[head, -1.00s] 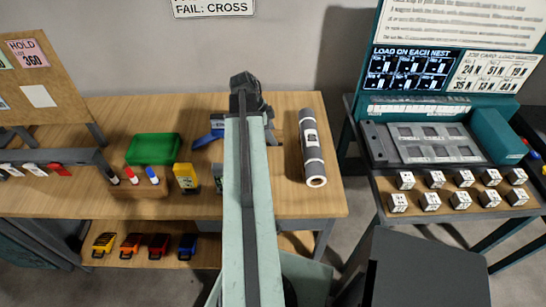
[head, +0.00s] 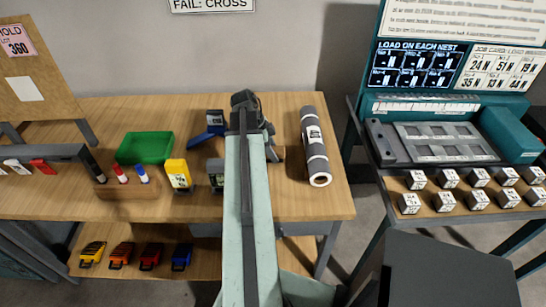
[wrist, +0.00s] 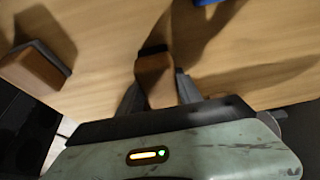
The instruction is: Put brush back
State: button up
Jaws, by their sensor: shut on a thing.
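My gripper (wrist: 155,92) is shut on a small brown piece with a dark end (wrist: 155,68), which looks like the brush's wooden part. The brush's bristles cannot be made out. In the head view my arm reaches over the wooden bench, and its end (head: 250,125) hides the held piece. A blue item with an upright part (head: 208,128) stands on the bench just left of my arm's end. A blue edge (wrist: 205,2) shows at the top of the wrist view.
A grey roll (head: 315,145) lies right of my arm. A green tray (head: 145,147), a yellow item (head: 178,174) and several markers are at left. A brown block with a dark side (wrist: 38,66) is left of my gripper.

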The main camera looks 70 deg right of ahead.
jog(key=shift+r, duration=0.1)
jog(key=o, duration=1.3)
jog(key=p+v, duration=1.1)
jog(key=v, duration=0.1)
